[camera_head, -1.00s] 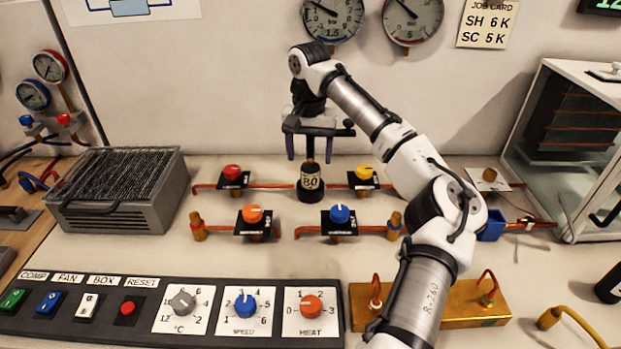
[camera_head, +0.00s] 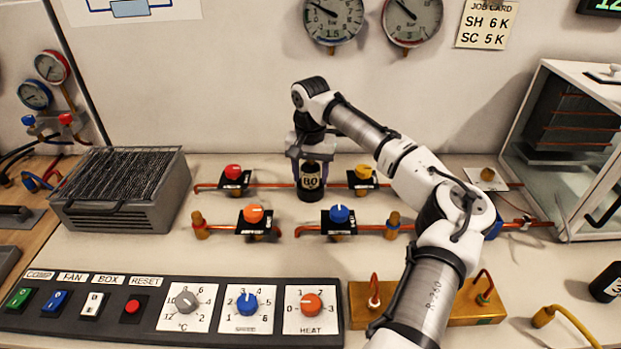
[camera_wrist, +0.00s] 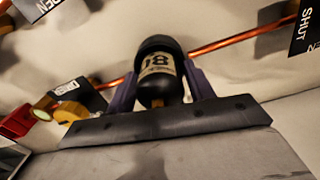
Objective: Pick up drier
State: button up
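The gripper body hides part of the drier's upper end.
An orange-knobbed valve (camera_head: 254,219) and a blue-knobbed valve (camera_head: 340,217) stand in front on a second pipe line. A finned grey unit (camera_head: 120,190) stands left, a glass-sided box (camera_head: 570,150) right. The control panel (camera_head: 170,310) lies in front.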

jog(key=c, duration=0.8)
jog(key=shift+r, duration=0.15)
